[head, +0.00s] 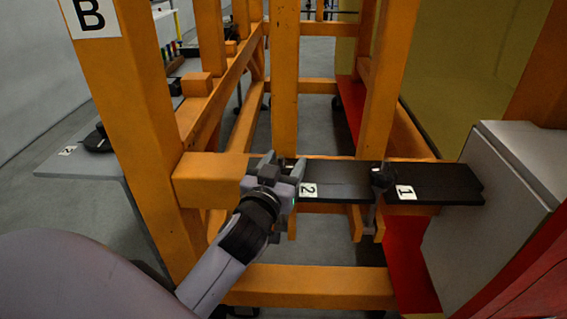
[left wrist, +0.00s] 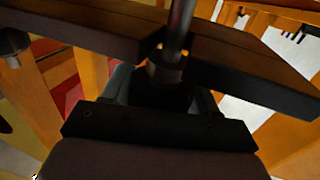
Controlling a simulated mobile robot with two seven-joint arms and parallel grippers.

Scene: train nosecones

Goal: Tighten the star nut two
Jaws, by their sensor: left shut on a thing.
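My left gripper (head: 275,164) is at the left part of the black plate (head: 338,182), beside the white label "2" (head: 308,189). It is shut on star nut two, which its fingers mostly hide in the head view. In the left wrist view a dark round piece (left wrist: 165,72) sits between the fingers, with a vertical rod (left wrist: 180,28) passing through the slot there. The nut's own shape is too dark to make out. Another dark star nut (head: 382,177) stands near label "1" (head: 405,191). My right gripper is not in view.
Orange frame posts (head: 284,80) rise behind the plate, and a large post with sign "B" (head: 140,110) stands at left. A lower orange beam (head: 310,287) runs below. A grey box (head: 495,200) stands at right. A grey table (head: 85,165) is at far left.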

